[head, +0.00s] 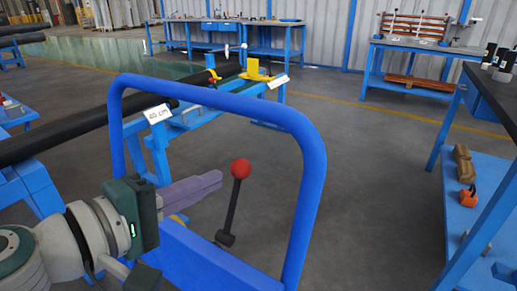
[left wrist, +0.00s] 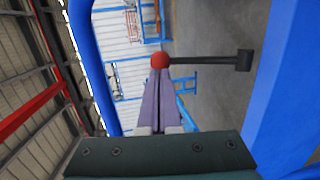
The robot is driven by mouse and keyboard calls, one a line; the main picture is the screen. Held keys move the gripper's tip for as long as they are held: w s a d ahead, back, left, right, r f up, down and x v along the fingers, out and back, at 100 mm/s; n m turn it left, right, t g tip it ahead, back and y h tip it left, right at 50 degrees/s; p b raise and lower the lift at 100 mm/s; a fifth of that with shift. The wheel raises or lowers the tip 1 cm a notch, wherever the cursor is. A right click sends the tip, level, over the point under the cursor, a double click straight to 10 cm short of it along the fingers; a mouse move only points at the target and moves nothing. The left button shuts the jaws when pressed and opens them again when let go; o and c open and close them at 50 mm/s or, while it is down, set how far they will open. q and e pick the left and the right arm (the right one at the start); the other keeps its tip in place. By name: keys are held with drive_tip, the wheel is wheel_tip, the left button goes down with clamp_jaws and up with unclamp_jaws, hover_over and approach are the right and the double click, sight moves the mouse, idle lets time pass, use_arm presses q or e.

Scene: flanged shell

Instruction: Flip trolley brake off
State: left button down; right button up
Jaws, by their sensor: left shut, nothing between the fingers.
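The trolley brake is a dark lever (head: 232,205) with a red ball knob (head: 240,168), standing nearly upright at the blue trolley (head: 310,190), inside its bent tube handle. My left gripper (head: 218,180) comes in from the left with its purple fingers shut and empty, pointing at the lever just below and left of the knob. In the left wrist view the fingertips (left wrist: 160,72) are right by the red knob (left wrist: 160,60), and the lever (left wrist: 205,60) runs off to the right to a dark block. I cannot tell whether the fingertips touch it. My right gripper is not in view.
The blue tube handle arches around my left gripper and the lever. A long black pipe (head: 60,138) rests on blue stands at the left. A blue workbench (head: 480,190) stands at the right. The grey floor between is open.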

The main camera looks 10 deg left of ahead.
use_arm(q)
drive_tip(key=shift+x, duration=1.35)
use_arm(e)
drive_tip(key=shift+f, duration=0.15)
